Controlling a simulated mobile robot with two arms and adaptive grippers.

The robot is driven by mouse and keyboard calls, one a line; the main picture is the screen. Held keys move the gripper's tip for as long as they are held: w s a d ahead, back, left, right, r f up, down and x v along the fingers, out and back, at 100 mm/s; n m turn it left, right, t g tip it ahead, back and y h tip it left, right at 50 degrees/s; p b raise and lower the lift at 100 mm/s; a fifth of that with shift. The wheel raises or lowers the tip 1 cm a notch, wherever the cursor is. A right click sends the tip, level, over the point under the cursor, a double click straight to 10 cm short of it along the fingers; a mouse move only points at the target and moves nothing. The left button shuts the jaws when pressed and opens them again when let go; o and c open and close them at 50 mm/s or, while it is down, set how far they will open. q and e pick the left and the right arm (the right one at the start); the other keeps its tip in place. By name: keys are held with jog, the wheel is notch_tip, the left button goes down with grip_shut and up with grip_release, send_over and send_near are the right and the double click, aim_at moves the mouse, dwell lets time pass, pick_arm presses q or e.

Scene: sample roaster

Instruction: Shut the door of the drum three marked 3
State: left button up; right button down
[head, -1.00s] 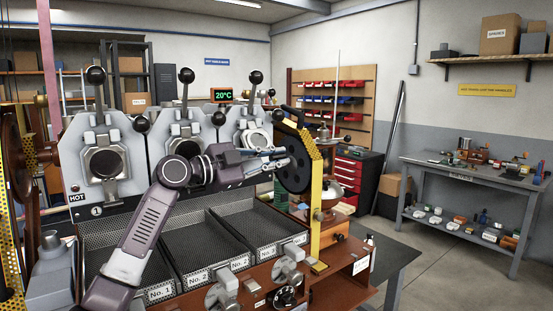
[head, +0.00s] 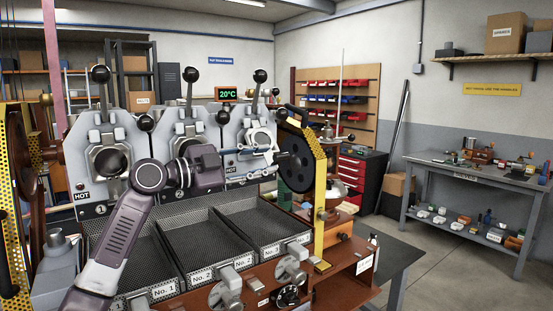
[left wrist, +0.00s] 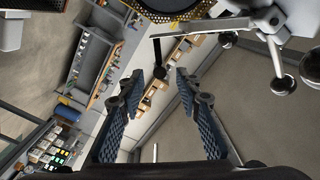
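The drum three door (head: 262,137), a pale round metal face, is at the right end of the roaster in the head view. My left gripper (head: 280,162) is just below and in front of it, with its fingers pointing right. The fingers hide the lower part of drum three, so I cannot tell how far the door is open. The left wrist view shows my left gripper (left wrist: 171,76) open, its blue fingers apart and nothing held between them. A black ball knob lies beyond the fingertips there. My right gripper is not in view.
Drums one (head: 108,158) and two (head: 188,148) stand to the left, with a HOT label beside drum one. Mesh trays (head: 205,275) lie below. A black wheel on a yellow perforated guard (head: 319,205) stands close right of my fingers. Ball-topped levers rise above the drums.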

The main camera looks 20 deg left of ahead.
pick_arm(q)
jog(key=v, duration=0.6)
jog(key=shift+s+a, duration=0.15)
jog(key=shift+s, duration=0.1)
